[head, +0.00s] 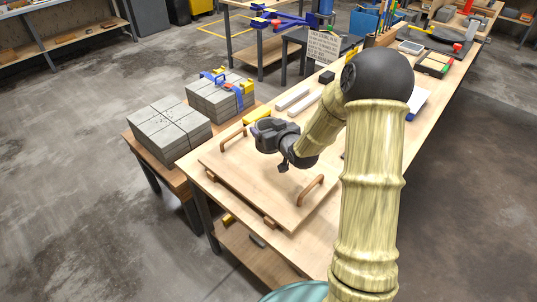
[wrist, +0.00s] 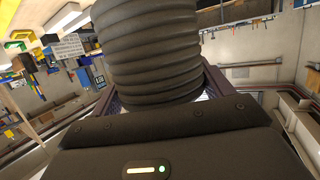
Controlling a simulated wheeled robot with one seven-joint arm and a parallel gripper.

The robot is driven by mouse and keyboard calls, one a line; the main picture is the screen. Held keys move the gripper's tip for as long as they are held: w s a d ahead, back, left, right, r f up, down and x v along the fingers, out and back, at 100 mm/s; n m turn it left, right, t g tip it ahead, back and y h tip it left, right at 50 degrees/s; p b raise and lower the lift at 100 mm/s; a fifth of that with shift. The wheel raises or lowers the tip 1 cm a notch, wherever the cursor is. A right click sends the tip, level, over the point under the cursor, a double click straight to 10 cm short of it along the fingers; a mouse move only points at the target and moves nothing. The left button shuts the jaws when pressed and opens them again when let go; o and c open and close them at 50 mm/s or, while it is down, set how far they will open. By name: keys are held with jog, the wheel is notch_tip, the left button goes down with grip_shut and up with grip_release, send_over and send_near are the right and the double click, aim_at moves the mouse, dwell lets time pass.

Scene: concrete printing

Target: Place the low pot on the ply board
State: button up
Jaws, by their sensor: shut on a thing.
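The low pot is dark and ribbed, and it fills the upper middle of the wrist view (wrist: 150,55). My gripper (head: 272,133) is shut on it. In the head view only a dark round part of the pot shows at the gripper's end, hard to tell apart from the gripper. The ply board (head: 258,184) is a pale flat panel on the workbench, with a brown wooden handle at its left (head: 232,138) and right (head: 311,190). My gripper is over the far part of the board in the head view; its height above it is unclear.
Grey concrete blocks (head: 168,132) stand on a low table left of the bench, with a blue clamp (head: 222,84) on the farther stack. Pale bars (head: 298,98) and a yellow item (head: 257,116) lie beyond the board. The board's near part is clear.

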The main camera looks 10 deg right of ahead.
jog(key=shift+f, duration=2.7)
jog(key=shift+f+p, duration=0.45)
jog(key=shift+f, duration=1.6)
jog(key=shift+f, duration=0.15)
jog(key=o, duration=1.4)
jog(key=shift+f, duration=0.1)
jog(key=shift+o, duration=0.2)
jog(key=shift+s, duration=0.1)
